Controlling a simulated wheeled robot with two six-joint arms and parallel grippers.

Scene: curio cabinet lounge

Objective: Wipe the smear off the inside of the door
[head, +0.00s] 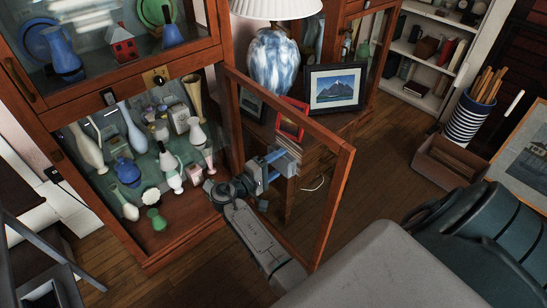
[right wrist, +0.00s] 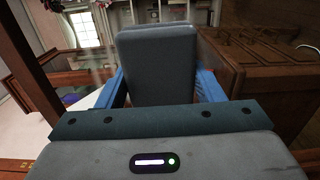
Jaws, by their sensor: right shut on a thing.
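The cabinet's lower door (head: 335,195) stands swung open, a wooden frame around clear glass. My right gripper (head: 277,168) is at the door's pane, its blue fingers shut on a grey block-shaped pad (head: 285,163). In the right wrist view the pad (right wrist: 158,65) stands upright between the blue fingers and covers the middle of the view. I cannot tell whether the pad touches the glass. I cannot make out the smear clearly in either view. My left gripper is not in view.
Several vases and small figures stand in the open lower cabinet (head: 190,222). Behind the door are a lamp (head: 275,60), a red frame (head: 291,120) and a mountain picture (head: 335,88) on a wooden chest. A striped bin (head: 466,120) stands at the right. Bare floor (head: 385,150) lies beyond the door.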

